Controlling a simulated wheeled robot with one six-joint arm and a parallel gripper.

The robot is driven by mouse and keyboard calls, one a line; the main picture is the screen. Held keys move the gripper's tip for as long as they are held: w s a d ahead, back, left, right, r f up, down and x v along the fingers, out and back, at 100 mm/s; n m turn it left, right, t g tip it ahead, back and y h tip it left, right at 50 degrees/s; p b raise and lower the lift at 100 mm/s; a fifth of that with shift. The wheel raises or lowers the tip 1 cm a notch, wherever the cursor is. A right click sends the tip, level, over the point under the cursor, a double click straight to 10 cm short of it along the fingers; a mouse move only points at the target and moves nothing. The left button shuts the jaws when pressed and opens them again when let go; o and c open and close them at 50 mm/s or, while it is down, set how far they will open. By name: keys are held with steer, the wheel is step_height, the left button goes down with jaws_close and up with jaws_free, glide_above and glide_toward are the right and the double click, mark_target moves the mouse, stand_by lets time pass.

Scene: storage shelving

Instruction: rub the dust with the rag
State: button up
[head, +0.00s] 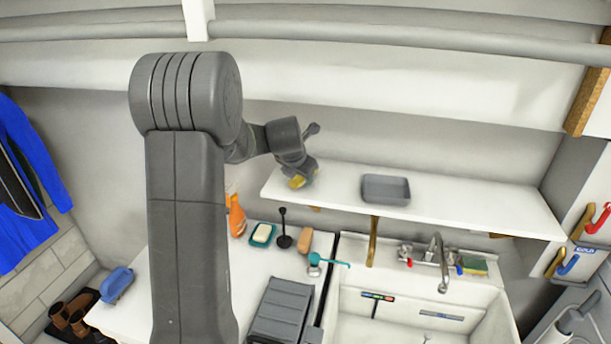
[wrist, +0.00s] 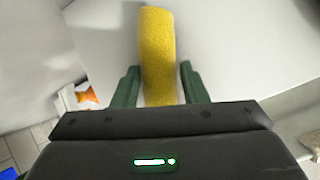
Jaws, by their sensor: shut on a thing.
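The rag (wrist: 157,55) is a yellow, rolled or folded cloth. It stands out between the green fingers of my gripper (wrist: 158,88) in the wrist view, and my gripper is shut on it. In the head view my gripper (head: 302,179) is at the left end of a white shelf (head: 480,212), with the yellow rag (head: 297,182) just at its tip. I cannot tell whether the rag touches the shelf. I cannot make out any dust on the shelf in either view.
A grey tray (head: 386,189) sits on the shelf, right of my gripper. Below are a counter with an orange spray bottle (head: 236,215), a soap dish (head: 262,234) and a black plunger-like tool (head: 283,232), and a sink (head: 415,300) with a tap. The shelf's right part is clear.

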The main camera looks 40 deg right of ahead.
steer(key=shift+w+a+f, duration=0.15)
steer(key=shift+w+a, duration=0.85)
steer(key=shift+w, duration=0.25)
steer(key=shift+w+a, duration=1.15)
steer(key=shift+w, duration=0.3)
steer(key=shift+r, duration=0.25)
step_height(320, 180, up, 4)
steer(key=p, duration=0.2)
steer(key=shift+f+p, duration=0.2)
steer(key=shift+p, duration=0.1)
steer(key=shift+r, duration=1.15)
steer(key=shift+d+r, duration=0.1)
